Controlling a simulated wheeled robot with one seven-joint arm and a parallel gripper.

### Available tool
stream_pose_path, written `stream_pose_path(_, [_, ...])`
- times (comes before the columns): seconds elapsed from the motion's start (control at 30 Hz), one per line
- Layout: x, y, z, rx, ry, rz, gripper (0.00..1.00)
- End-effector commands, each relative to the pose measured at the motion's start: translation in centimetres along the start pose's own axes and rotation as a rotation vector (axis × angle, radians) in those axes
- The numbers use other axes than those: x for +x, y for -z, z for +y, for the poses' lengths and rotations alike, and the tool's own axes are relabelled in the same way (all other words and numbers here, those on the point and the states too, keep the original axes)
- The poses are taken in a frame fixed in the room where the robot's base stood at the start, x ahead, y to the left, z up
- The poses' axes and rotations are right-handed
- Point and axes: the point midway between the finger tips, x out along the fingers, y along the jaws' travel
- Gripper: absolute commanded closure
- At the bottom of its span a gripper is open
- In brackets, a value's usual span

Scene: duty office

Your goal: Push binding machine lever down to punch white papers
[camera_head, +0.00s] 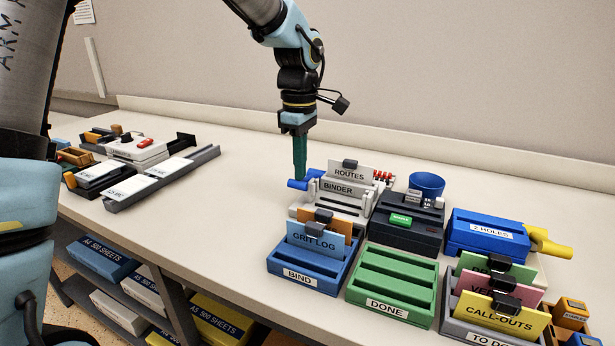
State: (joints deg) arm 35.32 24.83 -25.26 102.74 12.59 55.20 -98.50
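The binding machine (337,200), pale grey and labelled BINDER, stands on the counter right of centre. A white sheet marked ROUTES (350,172) with a dark clip stands upright in its top. Its lever has a blue handle (302,184) that sticks out on the left side. My gripper (300,176) points straight down with its green fingers together as one narrow bar, and nothing shows in them. The fingertips are at the blue handle, overlapping it in the picture; I cannot tell whether they touch it.
In front are a blue BIND tray (302,282) holding clipped cards and an empty green DONE tray (392,310). To the right are a dark machine (405,222), a blue cup (426,184) and a blue 2 HOLES punch (487,233).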

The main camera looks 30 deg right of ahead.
Motion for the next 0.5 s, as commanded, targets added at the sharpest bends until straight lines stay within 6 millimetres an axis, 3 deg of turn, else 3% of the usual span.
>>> stream_pose_path(0.5, [2.7,0.0,0.0,0.001,0.000,0.000,1.00])
